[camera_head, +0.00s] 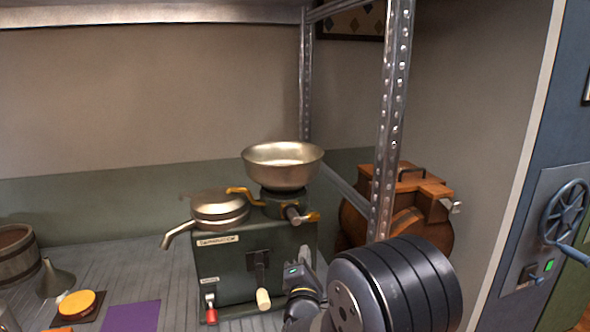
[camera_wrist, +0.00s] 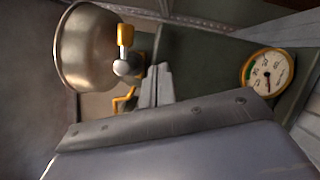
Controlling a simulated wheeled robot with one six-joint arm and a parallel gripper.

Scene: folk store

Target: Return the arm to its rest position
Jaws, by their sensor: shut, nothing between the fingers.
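My arm comes in at the lower right of the head view, in front of a dark green separator machine (camera_head: 255,262). My gripper shows in the wrist view (camera_wrist: 156,86), with its two grey fingers together and nothing between them. In the wrist view the fingers point toward the machine's side, below its metal bowl (camera_wrist: 88,48) and near its yellow-handled tap (camera_wrist: 125,38). In the head view the bowl (camera_head: 283,165) sits on top of the machine. My arm hides part of the machine's lower right.
A metal shelf post (camera_head: 391,115) stands close behind my arm, with a wooden barrel-like vessel (camera_head: 410,215) beyond it. A round gauge (camera_wrist: 267,75) shows in the wrist view. A funnel (camera_head: 54,280), a wooden tub (camera_head: 17,255) and a purple mat (camera_head: 132,317) lie at left.

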